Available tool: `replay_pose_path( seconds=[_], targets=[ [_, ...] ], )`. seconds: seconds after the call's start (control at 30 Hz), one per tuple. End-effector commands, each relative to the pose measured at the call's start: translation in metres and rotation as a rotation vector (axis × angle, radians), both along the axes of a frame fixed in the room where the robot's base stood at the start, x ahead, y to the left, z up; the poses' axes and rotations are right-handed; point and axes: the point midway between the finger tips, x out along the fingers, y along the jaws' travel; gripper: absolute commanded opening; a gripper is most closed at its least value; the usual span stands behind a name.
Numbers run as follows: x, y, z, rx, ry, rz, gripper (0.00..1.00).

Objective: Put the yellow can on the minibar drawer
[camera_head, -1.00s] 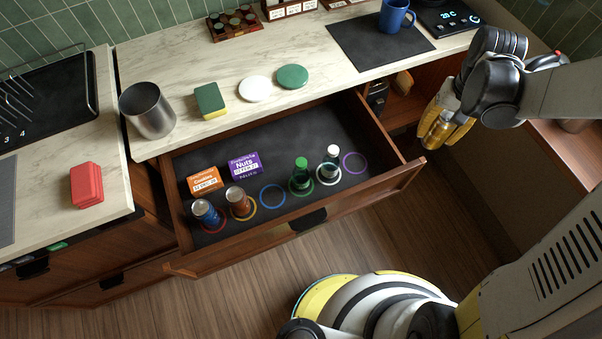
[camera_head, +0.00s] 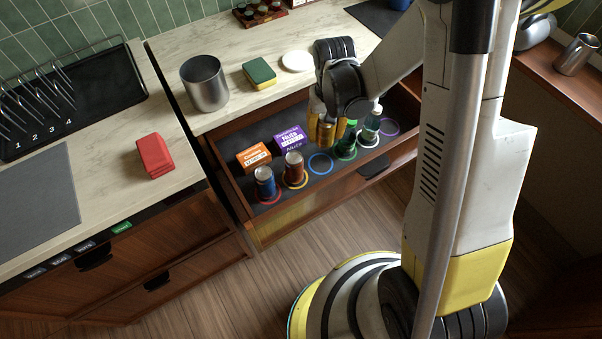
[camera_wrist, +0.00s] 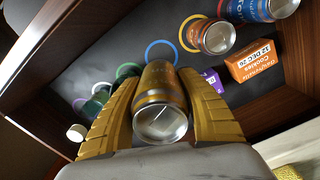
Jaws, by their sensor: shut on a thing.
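The yellow can (camera_head: 326,134) is held between the yellow fingers of my gripper (camera_head: 328,122), over the open minibar drawer (camera_head: 322,196). In the wrist view the can (camera_wrist: 161,105) shows its silver end toward the camera, with a finger on each side of my gripper (camera_wrist: 162,95). In the head view the can appears just behind an empty blue ring (camera_head: 320,163) on the drawer's dark floor. The blue ring also shows beyond the can in the wrist view (camera_wrist: 161,42). Whether the can touches the floor cannot be told.
Orange (camera_head: 253,156) and purple (camera_head: 289,138) boxes lie behind. A metal cup (camera_head: 204,84) and sponge (camera_head: 259,73) are on the counter.

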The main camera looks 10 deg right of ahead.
Motion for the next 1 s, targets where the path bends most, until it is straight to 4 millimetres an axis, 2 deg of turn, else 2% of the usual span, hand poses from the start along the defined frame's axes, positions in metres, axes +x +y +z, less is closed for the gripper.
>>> replay_pose_path(
  seconds=[0.17,0.33,0.7,1.0],
  targets=[
    [0.000,0.000,-0.023,0.000,0.000,-0.001,0.04],
    [0.000,0.000,-0.058,0.000,0.000,-0.001,0.04],
    [0.000,0.000,-0.104,0.000,0.000,-0.001,0.04],
    [0.000,0.000,-0.105,0.000,0.000,-0.001,0.04]
  ],
)
